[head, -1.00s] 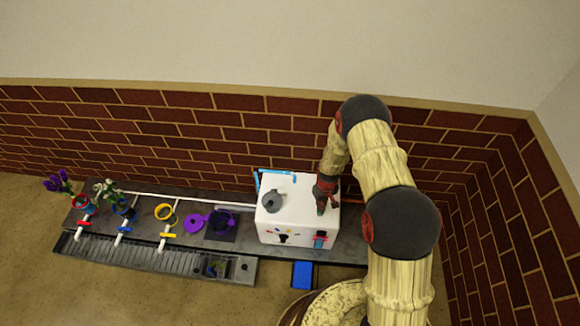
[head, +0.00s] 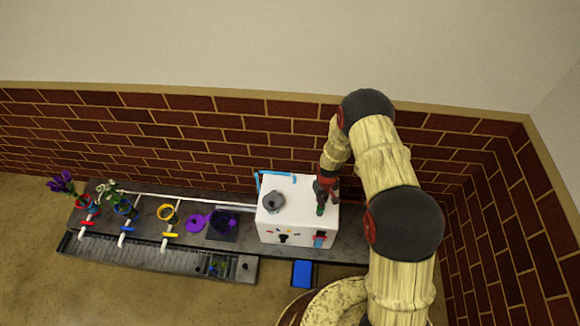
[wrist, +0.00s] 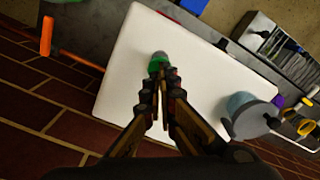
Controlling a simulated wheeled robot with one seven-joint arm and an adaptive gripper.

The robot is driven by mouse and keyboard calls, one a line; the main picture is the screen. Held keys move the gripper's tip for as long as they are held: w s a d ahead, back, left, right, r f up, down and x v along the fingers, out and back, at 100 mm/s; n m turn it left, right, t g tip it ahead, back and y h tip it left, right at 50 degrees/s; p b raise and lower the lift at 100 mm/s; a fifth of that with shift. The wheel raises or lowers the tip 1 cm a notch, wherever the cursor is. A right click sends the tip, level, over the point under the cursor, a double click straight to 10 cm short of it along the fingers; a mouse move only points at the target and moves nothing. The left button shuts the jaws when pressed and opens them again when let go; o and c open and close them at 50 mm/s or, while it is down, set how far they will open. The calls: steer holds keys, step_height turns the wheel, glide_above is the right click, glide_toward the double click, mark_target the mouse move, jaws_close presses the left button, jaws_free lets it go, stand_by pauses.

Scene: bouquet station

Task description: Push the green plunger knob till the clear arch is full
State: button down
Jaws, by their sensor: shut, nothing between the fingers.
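The green plunger knob (head: 320,210) stands on the top of the white box, near its right side. It also shows in the wrist view (wrist: 156,66), just beyond my fingertips. My gripper (head: 326,191) is shut and empty, over the right part of the box. In the wrist view my fingertips (wrist: 162,92) are close together just short of the knob; I cannot tell whether they touch it. A light blue tube (head: 279,177) runs along the back of the box. I cannot make out the clear arch or its fill level for sure.
The white box (head: 288,228) carries a grey lidded part (head: 272,203) on its top left. A blue block (head: 302,274) is in front. A brick wall (head: 230,130) stands behind.

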stand_by(0.3)
step_height(320, 180, up, 9)
steer(key=p, duration=0.5)
steer(key=shift+p, duration=0.3)
steer(key=s+r+m+g, duration=0.1)
steer(key=s+r+g, duration=0.15)
steer(key=s, duration=0.65)
steer(key=s+r+m+t, duration=0.1)
steer(key=s+r, duration=0.4)
steer(key=r, duration=1.2)
steer(key=s+r+m+t, duration=0.1)
steer(key=s+r+t, duration=0.3)
steer(key=r, duration=1.4)
steer(key=s+r+t, duration=0.3)
steer(key=s+r, duration=0.4)
steer(key=r, duration=1)
steer(key=shift+s+r+m, duration=0.25)
steer(key=shift+m, duration=0.15)
